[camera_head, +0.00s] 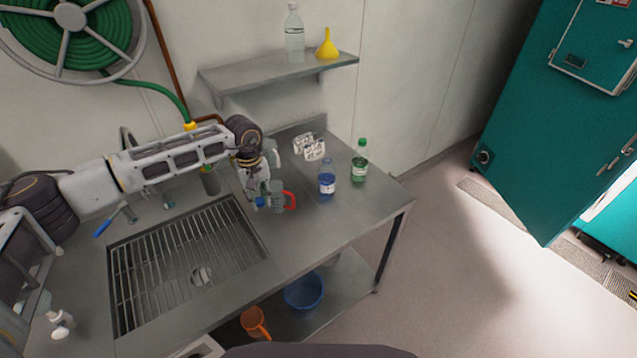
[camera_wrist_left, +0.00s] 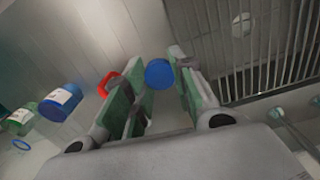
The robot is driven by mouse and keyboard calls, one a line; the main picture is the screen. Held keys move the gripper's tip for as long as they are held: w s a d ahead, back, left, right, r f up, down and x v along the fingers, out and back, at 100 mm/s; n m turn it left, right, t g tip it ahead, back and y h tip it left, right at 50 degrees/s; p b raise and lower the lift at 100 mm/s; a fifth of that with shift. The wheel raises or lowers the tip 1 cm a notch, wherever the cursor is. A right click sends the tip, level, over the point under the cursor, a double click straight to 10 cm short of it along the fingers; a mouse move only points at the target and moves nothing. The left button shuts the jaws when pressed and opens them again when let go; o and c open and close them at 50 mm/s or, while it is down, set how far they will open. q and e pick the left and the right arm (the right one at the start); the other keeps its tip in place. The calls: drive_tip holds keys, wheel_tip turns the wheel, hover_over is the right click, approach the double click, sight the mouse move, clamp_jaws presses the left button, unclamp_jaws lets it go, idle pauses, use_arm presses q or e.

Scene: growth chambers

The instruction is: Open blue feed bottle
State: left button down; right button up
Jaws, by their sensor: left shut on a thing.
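The blue feed bottle (camera_head: 327,182) stands upright on the steel counter, with blue liquid and a white label. Its neck top looks pale, with no blue cap visible on it. In the left wrist view the bottle (camera_wrist_left: 58,101) is at the left, apart from the fingers. My left gripper (camera_head: 263,200) is left of the bottle, over the counter by the sink. It is shut on a round blue cap (camera_wrist_left: 158,73), which sits between the fingertips; the cap (camera_head: 260,202) also shows in the head view. My right gripper is not in view.
A red-handled vessel (camera_head: 290,201) stands close beside my left gripper, partly hidden. A green bottle (camera_head: 360,163) and white labelled items (camera_head: 314,150) are behind. The sink grate (camera_head: 185,265) lies front left. The counter's right front is clear.

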use_arm(q)
drive_tip(key=shift+s+a+f+m+p, duration=0.15)
drive_tip(key=shift+s+a+m+p, duration=0.15)
drive_tip(key=shift+m, duration=0.65)
drive_tip(key=shift+s+a+f+m+p, duration=0.1)
drive_tip(key=shift+s+a+m+p, duration=0.25)
drive_tip(key=shift+m, duration=0.55)
drive_tip(key=shift+s+a+f+m+p, duration=0.15)
drive_tip(key=shift+a+m, duration=0.3)
drive_tip(key=shift+m, duration=0.5)
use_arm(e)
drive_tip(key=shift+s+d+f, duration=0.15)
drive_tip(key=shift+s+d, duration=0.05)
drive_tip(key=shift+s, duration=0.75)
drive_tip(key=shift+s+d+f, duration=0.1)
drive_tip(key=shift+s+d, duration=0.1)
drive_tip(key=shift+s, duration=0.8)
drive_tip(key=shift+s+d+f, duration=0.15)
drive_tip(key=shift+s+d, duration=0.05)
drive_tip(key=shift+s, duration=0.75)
use_arm(q)
drive_tip(key=shift+s+a+m, duration=0.1)
drive_tip(key=shift+m, duration=0.2)
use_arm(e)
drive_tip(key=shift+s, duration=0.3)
